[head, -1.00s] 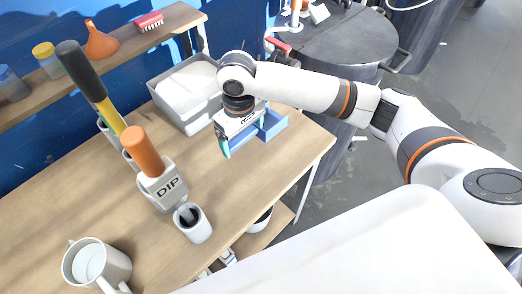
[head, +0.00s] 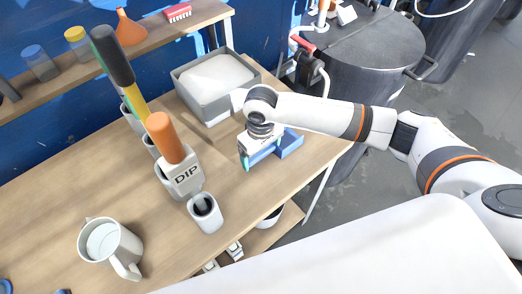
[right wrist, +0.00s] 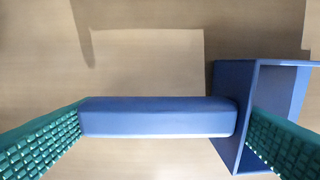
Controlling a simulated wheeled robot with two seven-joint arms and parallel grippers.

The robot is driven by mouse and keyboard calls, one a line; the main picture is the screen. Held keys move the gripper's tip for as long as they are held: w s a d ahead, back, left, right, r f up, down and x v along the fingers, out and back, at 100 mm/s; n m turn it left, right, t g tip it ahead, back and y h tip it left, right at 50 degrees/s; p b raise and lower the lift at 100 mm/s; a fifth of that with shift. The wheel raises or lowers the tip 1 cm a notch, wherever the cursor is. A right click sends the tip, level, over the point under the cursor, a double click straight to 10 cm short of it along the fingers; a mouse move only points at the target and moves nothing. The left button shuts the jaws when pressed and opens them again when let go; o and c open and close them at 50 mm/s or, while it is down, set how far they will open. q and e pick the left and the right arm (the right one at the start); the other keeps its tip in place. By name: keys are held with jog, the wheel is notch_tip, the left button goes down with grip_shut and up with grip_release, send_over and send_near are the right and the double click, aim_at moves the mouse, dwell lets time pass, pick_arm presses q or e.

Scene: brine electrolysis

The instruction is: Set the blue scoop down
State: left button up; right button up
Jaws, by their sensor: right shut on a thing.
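The blue scoop (head: 288,145) is at the right end of the wooden table, in front of the grey box. My right gripper (head: 246,164) is shut on its handle. In the right wrist view the handle (right wrist: 160,117) lies across between the two teal finger pads (right wrist: 165,135), and the open scoop head (right wrist: 228,100) is at the right. The scoop is level and close over the tabletop; I cannot tell whether it touches. My left gripper is not in view.
A grey box of white powder (head: 215,85) stands behind the scoop. A DIP holder (head: 185,178), a small grey cup (head: 206,213) and a white mug (head: 110,245) stand to the left. The table's right edge (head: 345,148) is near; a dark drum (head: 365,60) stands beyond.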

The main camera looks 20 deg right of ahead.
jog(key=o, duration=0.8)
jog(key=shift+c, duration=0.2)
notch_tip(320, 180, up, 12)
jog(key=shift+r, duration=0.1)
